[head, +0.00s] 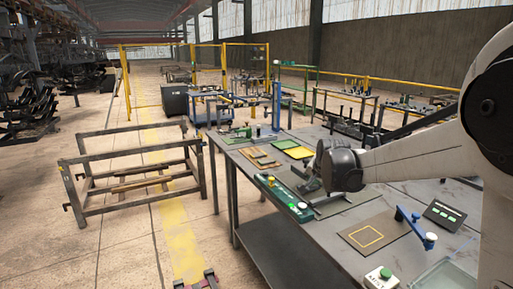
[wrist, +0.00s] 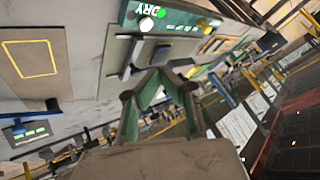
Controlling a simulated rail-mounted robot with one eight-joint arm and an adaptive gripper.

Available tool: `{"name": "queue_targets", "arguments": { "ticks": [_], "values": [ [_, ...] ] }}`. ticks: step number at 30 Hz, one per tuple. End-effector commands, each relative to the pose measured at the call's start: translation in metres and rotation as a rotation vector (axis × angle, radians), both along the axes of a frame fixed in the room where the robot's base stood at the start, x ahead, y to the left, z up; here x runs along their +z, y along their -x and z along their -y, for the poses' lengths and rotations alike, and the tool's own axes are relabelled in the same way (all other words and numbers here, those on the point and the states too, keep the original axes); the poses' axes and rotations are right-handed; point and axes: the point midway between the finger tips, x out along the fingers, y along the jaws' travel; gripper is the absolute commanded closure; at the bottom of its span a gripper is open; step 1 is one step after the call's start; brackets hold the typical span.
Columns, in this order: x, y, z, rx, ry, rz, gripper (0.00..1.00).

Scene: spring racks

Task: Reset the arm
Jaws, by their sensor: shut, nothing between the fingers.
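My arm reaches in from the right in the head view, over the long grey workbench (head: 330,240). My gripper (head: 308,186) hangs at the arm's dark end above the bench, partly hidden by the wrist. In the wrist view my gripper (wrist: 158,74) has its two green fingers drawn together at the tips. It is shut with nothing between the fingers.
A green panel with buttons (head: 284,198) lies near the bench's left edge. A brown mat with a yellow square (head: 367,240), a blue-handled lever (head: 414,226) and a black display (head: 444,215) are at the front right. A metal rack frame (head: 135,205) stands on the floor at left.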

Motion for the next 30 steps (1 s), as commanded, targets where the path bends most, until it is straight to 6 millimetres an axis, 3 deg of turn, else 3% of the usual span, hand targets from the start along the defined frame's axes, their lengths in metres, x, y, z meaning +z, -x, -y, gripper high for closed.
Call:
{"name": "queue_targets", "arguments": {
  "ticks": [6, 15, 23, 30],
  "values": [
    [0.034, 0.072, -0.001, 0.067, 0.066, -0.021, 1.00],
    [0.057, 0.172, -0.001, 0.162, 0.153, -0.050, 1.00],
    [0.058, 0.258, -0.001, 0.246, 0.228, -0.074, 1.00],
    [0.043, 0.335, -0.001, 0.325, 0.295, -0.096, 1.00]
  ]
}}
